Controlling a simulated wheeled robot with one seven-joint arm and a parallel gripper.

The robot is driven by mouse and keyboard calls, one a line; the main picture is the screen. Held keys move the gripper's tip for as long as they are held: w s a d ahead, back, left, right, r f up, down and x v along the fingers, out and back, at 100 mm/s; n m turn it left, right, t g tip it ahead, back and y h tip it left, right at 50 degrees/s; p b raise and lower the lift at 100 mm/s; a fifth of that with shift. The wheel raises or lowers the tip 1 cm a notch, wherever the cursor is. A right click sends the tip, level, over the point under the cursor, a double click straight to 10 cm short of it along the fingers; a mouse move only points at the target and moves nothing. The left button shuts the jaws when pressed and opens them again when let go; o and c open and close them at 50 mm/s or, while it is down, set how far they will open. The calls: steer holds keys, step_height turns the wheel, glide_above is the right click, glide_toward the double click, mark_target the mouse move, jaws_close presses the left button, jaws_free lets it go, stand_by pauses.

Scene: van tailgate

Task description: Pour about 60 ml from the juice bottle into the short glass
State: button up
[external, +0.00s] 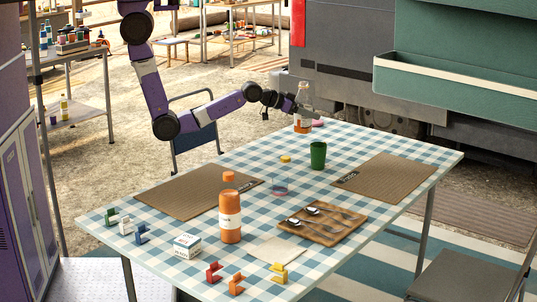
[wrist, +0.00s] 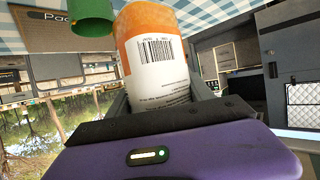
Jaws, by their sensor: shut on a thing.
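My gripper (external: 294,107) is shut on a clear bottle (external: 302,122) with a white label and orange contents low inside, likely the juice bottle. It looks upright at the table's far edge; I cannot tell whether its base touches the cloth. In the wrist view the bottle (wrist: 150,55) shows its orange part and barcode label between the fingers, and the picture is upside down. A low, clear, faint object (external: 280,188) near the table's middle may be the short glass; its details are too small to tell. A green cup (external: 318,155) stands nearer the held bottle.
A capped orange bottle (external: 230,212) stands at the front of the checked table (external: 345,145). A wooden tray (external: 323,232) with cutlery lies right of it. Two brown mats (external: 190,192) (external: 395,180), a yellow lid-like piece (external: 285,158) and several small coloured items lie around.

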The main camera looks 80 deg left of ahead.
steer(key=s+d+m+g+h+b, duration=0.15)
steer(key=s+d+m+h, duration=0.3)
steer(key=d, duration=0.55)
steer(key=s+d+m+g+h+b, duration=0.1)
steer(key=s+d+m+h+b, duration=0.3)
steer(key=d, duration=0.6)
steer(key=shift+h, duration=0.25)
steer(key=f, duration=0.3)
steer(key=f+p, duration=0.1)
steer(key=f, duration=0.6)
steer(key=shift+s+a+f, duration=0.2)
steer(key=shift+a+f, duration=0.1)
steer(key=shift+r+p, duration=0.15)
steer(key=shift+p, duration=0.3)
